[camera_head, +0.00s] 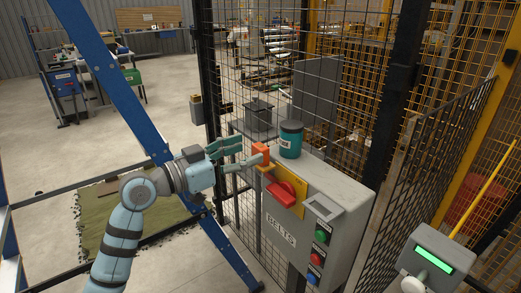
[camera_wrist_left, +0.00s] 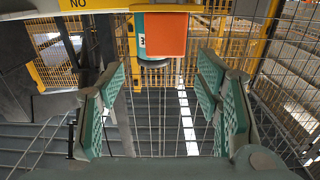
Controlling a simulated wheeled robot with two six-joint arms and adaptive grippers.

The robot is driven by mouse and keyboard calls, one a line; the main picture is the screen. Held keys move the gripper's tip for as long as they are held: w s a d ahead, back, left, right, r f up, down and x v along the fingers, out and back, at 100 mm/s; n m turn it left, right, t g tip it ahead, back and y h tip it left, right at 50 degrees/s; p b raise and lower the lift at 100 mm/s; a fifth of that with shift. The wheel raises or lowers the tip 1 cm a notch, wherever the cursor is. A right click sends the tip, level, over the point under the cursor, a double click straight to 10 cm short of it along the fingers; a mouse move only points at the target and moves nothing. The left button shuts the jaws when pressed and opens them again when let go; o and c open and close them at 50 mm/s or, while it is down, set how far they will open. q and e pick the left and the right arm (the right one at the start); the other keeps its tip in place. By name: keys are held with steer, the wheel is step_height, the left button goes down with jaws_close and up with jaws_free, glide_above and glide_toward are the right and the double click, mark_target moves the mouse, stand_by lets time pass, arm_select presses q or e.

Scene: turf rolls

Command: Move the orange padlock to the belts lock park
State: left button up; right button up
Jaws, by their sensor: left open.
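The orange padlock (camera_head: 261,151) is at the upper left end of a yellow plate (camera_head: 292,204) on a grey box labelled BELTS (camera_head: 282,225). A red handle (camera_head: 281,193) is on that plate. My left gripper (camera_head: 243,155) is open, its fingers reaching right toward the padlock. In the left wrist view the padlock (camera_wrist_left: 166,34) is at the top centre, beyond the gap between the open fingers (camera_wrist_left: 161,95), with nothing held. I cannot make out which part is the belts lock park. My right gripper is not in view.
A teal tin (camera_head: 291,139) stands on top of the box, close to the padlock. The box has an empty-looking grey frame (camera_head: 323,207), and green and red buttons. Black mesh fencing (camera_head: 270,70) stands behind. A grey unit with a green display (camera_head: 435,260) is at lower right.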

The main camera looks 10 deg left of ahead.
mark_target(259, 147)
arm_select(q)
steer(key=x, duration=0.2)
steer(key=p+x, duration=0.1)
steer(key=x, duration=0.2)
steer(key=shift+w+a+f, duration=0.15)
steer(key=shift+a+f, duration=0.05)
steer(key=shift+w+d+f, duration=0.15)
steer(key=shift+w+f, duration=0.05)
steer(key=shift+w, duration=0.15)
steer(key=shift+s, duration=0.1)
steer(key=c, duration=1.3)
